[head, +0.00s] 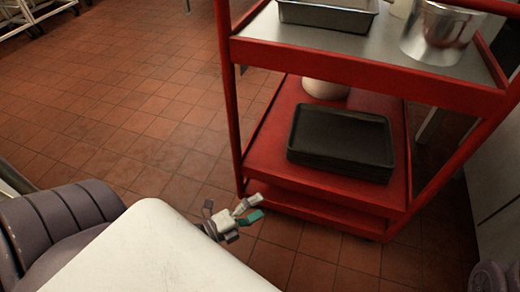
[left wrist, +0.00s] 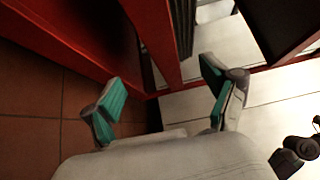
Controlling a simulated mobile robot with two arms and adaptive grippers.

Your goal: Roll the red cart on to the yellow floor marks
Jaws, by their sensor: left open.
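The red cart (head: 335,66) stands at the right in the head view, with a metal top and red lower shelves. My left gripper (head: 240,214) is open beside the cart's near left corner, low near the bottom shelf. In the left wrist view its two teal-padded fingers (left wrist: 163,98) are spread apart and hold nothing. A red upright of the cart (left wrist: 156,40) shows beyond the gap between them; I cannot tell whether it touches. My right gripper does not show. No yellow floor marks show in either view.
The cart carries a stack of black trays (head: 340,143), a metal pan (head: 328,14) and a metal pot (head: 440,32). Open tiled floor (head: 130,100) lies left of the cart. A wire rack (head: 35,14) stands at the far left. A pale surface (head: 492,150) is close on the right.

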